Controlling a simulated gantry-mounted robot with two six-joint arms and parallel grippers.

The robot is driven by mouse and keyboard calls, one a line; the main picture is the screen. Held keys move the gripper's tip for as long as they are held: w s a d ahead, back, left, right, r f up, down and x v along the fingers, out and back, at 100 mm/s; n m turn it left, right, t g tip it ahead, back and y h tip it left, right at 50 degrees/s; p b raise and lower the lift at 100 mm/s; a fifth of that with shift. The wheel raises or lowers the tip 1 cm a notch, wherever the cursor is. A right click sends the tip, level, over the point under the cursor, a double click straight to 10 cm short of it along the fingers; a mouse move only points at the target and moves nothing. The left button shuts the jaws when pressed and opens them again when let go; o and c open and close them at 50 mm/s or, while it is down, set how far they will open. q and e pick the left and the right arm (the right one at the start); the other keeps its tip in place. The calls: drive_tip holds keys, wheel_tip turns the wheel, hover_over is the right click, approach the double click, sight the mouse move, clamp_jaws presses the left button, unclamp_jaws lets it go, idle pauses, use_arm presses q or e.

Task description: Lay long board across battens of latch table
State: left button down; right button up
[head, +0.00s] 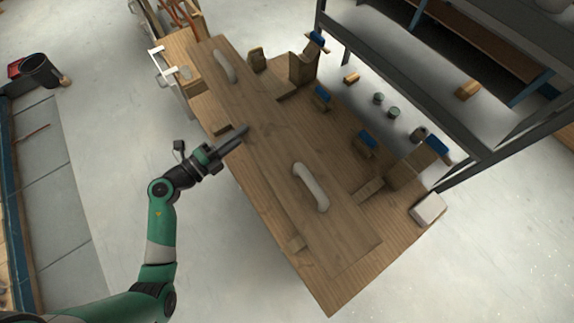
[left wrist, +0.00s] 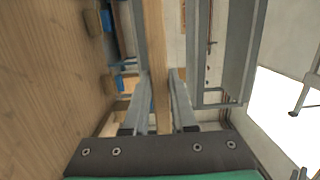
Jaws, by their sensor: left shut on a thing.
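The long board (head: 268,128) is a brown plank with two pale handles on top, over the latch table (head: 335,296) and along its length. Batten ends show beyond its edges, at the left (head: 297,243) and right (head: 370,188). The board spans the battens; I cannot tell whether it touches them. My left gripper (head: 243,131) is at the board's left long edge. In the left wrist view its fingers are shut on the board's edge (left wrist: 155,55), with one finger on each side. My right gripper is not in view.
Wooden latch posts with blue tops (head: 322,93) stand along the table's right side. A grey shelf rack (head: 410,85) with small cans rises beyond. A white block (head: 428,209) sits at the right corner. The floor left of the table is clear near my arm.

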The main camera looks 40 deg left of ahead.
use_arm(q)
drive_tip(key=a+f+y+b, duration=0.1)
drive_tip(key=a+f+b, duration=0.5)
drive_tip(key=f+b, duration=0.3)
drive_tip(key=shift+w+f+n, duration=0.3)
drive_tip(key=shift+w+f, duration=0.1)
drive_tip(key=shift+f, duration=0.3)
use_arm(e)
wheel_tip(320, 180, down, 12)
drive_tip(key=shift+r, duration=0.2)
